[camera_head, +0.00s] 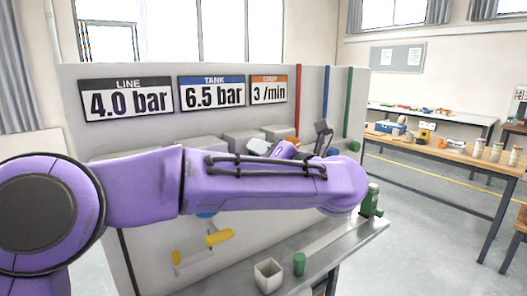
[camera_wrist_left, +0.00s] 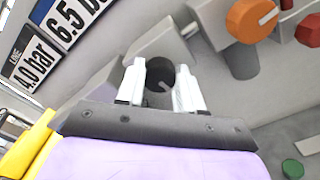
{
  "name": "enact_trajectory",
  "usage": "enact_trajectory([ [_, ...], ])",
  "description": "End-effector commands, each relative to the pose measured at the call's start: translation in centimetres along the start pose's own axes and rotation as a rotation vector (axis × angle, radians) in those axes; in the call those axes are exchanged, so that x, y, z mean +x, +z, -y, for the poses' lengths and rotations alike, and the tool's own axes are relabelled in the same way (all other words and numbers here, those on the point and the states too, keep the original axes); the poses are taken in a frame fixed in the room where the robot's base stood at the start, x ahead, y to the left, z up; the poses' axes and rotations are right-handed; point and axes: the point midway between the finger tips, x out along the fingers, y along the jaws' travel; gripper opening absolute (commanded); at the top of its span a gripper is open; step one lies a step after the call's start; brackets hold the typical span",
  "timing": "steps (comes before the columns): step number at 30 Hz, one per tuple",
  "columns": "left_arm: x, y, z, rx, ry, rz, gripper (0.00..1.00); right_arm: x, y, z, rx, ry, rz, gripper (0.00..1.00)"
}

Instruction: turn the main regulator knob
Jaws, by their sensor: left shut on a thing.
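In the left wrist view a dark round knob (camera_wrist_left: 160,78) with a light pointer line sits on a grey housing. My left gripper (camera_wrist_left: 161,70) has its two pale fingers on either side of this knob and is shut on it. No label shows on the knob. In the head view my purple left arm crosses the grey panel (camera_head: 115,145) and hides the knob. My right gripper is not in view.
Signs on the panel read LINE 4.0 bar (camera_head: 127,100), TANK 6.5 bar (camera_head: 212,92) and 3 /min (camera_head: 269,90). An orange knob (camera_wrist_left: 250,18) is right of the gripper. A white open box (camera_head: 268,276) and a green cylinder (camera_head: 299,264) stand on the ledge.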

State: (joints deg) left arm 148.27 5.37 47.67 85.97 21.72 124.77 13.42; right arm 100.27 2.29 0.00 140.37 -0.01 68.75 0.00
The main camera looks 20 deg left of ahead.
Motion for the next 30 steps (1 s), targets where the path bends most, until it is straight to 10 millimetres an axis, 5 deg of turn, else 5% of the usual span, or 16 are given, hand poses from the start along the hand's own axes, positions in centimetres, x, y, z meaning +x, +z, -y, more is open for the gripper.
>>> enact_trajectory([
  [23, -0.04, 0.03, 0.05, 0.108, 0.0, 0.002, 0.06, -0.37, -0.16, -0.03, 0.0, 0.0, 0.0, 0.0],
  [24, -0.04, 0.03, 0.05, 0.108, 0.0, 0.002, 0.4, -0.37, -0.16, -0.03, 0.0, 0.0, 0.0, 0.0],
  [26, -0.04, 0.03, 0.05, 0.107, 0.0, 0.002, 0.59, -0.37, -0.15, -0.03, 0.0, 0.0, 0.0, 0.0],
  [30, -0.02, 0.02, 0.05, 0.107, 0.0, 0.001, 0.62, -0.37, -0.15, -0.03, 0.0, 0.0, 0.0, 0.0],
])
